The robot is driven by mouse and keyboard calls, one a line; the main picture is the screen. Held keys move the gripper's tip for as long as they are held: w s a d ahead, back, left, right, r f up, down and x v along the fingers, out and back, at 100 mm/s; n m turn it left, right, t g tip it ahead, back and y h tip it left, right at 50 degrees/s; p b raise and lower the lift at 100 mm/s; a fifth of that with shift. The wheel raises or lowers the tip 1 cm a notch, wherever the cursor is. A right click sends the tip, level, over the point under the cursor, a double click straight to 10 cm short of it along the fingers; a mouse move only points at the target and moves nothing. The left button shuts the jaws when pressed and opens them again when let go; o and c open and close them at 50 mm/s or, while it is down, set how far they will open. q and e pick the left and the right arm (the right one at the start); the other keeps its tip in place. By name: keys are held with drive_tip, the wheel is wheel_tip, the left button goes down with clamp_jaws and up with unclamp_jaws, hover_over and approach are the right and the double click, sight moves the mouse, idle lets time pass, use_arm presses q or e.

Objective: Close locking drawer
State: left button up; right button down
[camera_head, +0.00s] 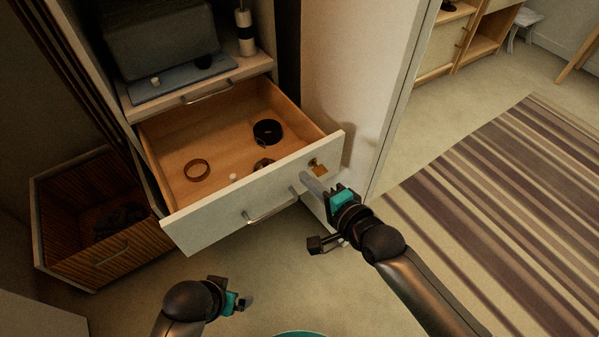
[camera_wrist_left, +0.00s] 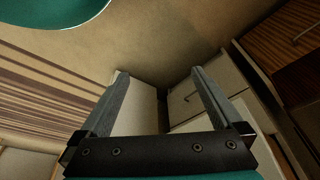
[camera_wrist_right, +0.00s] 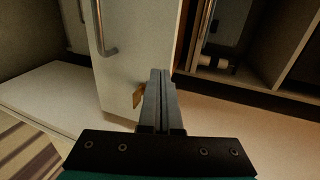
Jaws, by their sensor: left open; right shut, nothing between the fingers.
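The locking drawer (camera_head: 225,220) stands pulled open in the head view, with a white front and wooden inside. A bar handle (camera_head: 271,208) is on its front, and a brass lock (camera_head: 318,168) sits near the front's right end. In the right wrist view the brass lock (camera_wrist_right: 138,96) is just left of my fingers. My right gripper (camera_head: 308,180) is shut and empty, its fingertips close to the drawer front beside the lock; whether they touch it I cannot tell. My left gripper (camera_head: 244,302) is open and empty, low in front of the drawer; its spread fingers show in the left wrist view (camera_wrist_left: 160,85).
Inside the drawer lie a brown ring (camera_head: 197,169), a black round item (camera_head: 267,131) and small things. A shelf above holds a grey tray (camera_head: 185,77).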

sight(291, 163)
drive_tip(key=shift+w+a+b, duration=0.35)
drive_tip(key=shift+w+a, duration=0.15)
drive_tip(key=shift+w, duration=0.2)
drive_tip(key=shift+w+a+b, duration=0.35)
drive_tip(key=shift+w+a, duration=0.1)
drive_tip(key=shift+w, duration=0.25)
use_arm(q)
drive_tip(key=r, duration=0.2)
drive_tip(key=w+r, duration=0.1)
drive_tip(key=shift+r+t, duration=0.3)
drive_tip(key=shift+r, duration=0.05)
use_arm(e)
drive_tip(key=shift+w+a, duration=0.1)
drive_tip(key=shift+w, duration=0.05)
